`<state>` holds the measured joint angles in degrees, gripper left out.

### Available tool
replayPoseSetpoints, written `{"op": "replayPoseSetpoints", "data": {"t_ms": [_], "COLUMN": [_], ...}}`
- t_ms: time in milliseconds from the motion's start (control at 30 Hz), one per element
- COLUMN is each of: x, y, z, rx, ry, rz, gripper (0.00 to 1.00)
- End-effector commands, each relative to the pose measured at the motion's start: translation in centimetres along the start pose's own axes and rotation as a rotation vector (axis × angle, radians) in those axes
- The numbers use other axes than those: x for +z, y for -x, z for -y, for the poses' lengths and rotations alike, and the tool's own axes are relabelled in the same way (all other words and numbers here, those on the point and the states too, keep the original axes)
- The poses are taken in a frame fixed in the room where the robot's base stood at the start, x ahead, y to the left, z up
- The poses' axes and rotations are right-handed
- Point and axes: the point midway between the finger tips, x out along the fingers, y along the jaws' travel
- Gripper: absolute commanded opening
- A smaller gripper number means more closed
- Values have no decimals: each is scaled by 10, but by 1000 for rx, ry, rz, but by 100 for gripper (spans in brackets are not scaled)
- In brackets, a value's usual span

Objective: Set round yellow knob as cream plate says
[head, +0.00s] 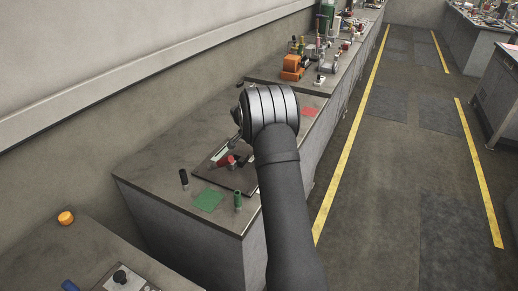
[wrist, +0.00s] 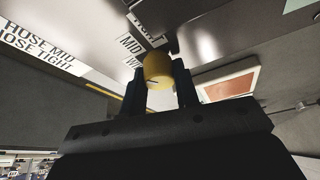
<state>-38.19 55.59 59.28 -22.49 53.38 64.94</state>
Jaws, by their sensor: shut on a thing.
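The round yellow knob (wrist: 157,65) sits between the two dark fingers of my gripper (wrist: 158,82) in the wrist view. The fingers are shut on its sides. A short dark line shows on the knob's near face. Small white labels lie around the knob; one reads "MID" (wrist: 128,43), and others are partly hidden. A pale plate (wrist: 35,42) at the upper left carries black lettering, cut off by the frame, with "MID" and "TIGHT" readable. In the head view my wrist covers the knob, and I cannot see its setting there.
In the head view a dark panel (head: 207,180) with a red part (head: 228,161) lies on the bench beside my arm. A green square (head: 208,201), green cylinder (head: 238,200) and black cylinder (head: 184,179) are near its front. An orange machine (head: 292,66) stands further back.

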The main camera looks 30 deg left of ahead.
Motion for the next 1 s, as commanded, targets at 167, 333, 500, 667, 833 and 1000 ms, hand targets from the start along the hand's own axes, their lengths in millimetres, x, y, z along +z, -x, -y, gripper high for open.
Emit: {"op": "replayPoseSetpoints", "data": {"t_ms": [167,333,500,667,833,1000], "x": [0,0,0,0,0,-1], "y": [0,0,0,1,19,58], "z": [0,0,0,0,1,1], "rx": [0,-1,0,-1,-3,-4], "ry": [0,1,1,1,1,1], "rz": [1,1,1,0,-1,-2], "gripper": [5,46,50,50,50,50]}}
